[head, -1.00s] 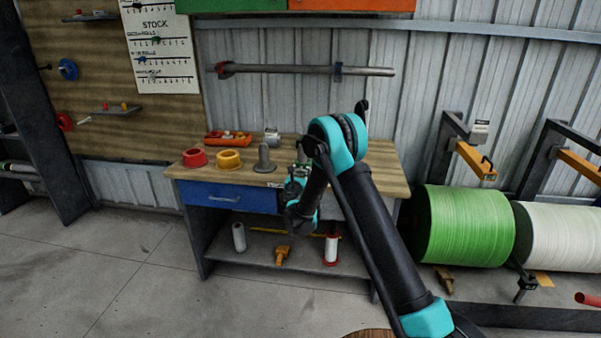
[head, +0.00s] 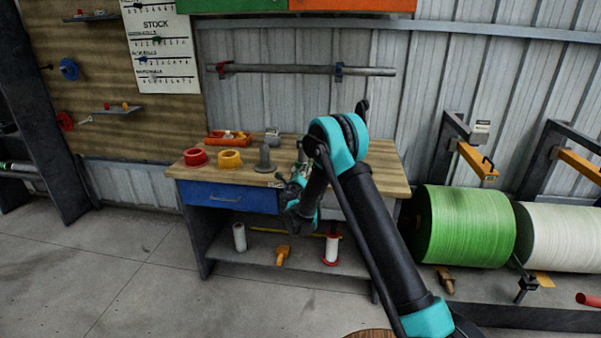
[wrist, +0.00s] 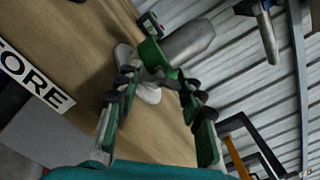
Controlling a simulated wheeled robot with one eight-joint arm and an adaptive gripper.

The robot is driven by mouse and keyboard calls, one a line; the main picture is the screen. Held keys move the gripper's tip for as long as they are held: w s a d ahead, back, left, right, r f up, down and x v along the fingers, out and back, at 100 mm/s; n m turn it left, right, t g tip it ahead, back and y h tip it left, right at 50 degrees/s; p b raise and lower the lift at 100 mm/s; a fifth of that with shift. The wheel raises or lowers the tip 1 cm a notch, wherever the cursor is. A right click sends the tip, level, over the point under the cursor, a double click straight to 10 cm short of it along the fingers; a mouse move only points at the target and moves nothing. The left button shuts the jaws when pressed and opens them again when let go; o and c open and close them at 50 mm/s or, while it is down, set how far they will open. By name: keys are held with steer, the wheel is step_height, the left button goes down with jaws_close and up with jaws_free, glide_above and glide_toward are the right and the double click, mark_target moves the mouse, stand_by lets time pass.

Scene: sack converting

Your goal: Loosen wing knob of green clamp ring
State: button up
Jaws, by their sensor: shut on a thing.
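In the wrist view the green clamp ring (wrist: 154,57) sits at the fingertips, in front of a grey post (wrist: 188,42) with a pale round base. My gripper (wrist: 150,84) has green-and-black fingers on either side and is shut on the ring. The fingers hide part of the ring and of the post's base. I cannot make out the wing knob separately. In the head view my gripper (head: 290,185) is at the bench, just right of the grey post (head: 265,158). The ring is too small and covered to tell there.
The wooden bench (head: 365,180) also holds a red ring (head: 195,157), a yellow ring (head: 229,158) and an orange tray (head: 228,137). A blue drawer (head: 230,197) is below. The floor at left is clear.

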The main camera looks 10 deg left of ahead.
steer(key=shift+n, duration=0.4)
steer(key=o, duration=1.2)
steer(key=shift+c, duration=0.2)
steer(key=shift+s, duration=0.1)
steer(key=s, duration=0.7)
steer(key=shift+s+a, duration=0.15)
steer(key=shift+s, duration=0.25)
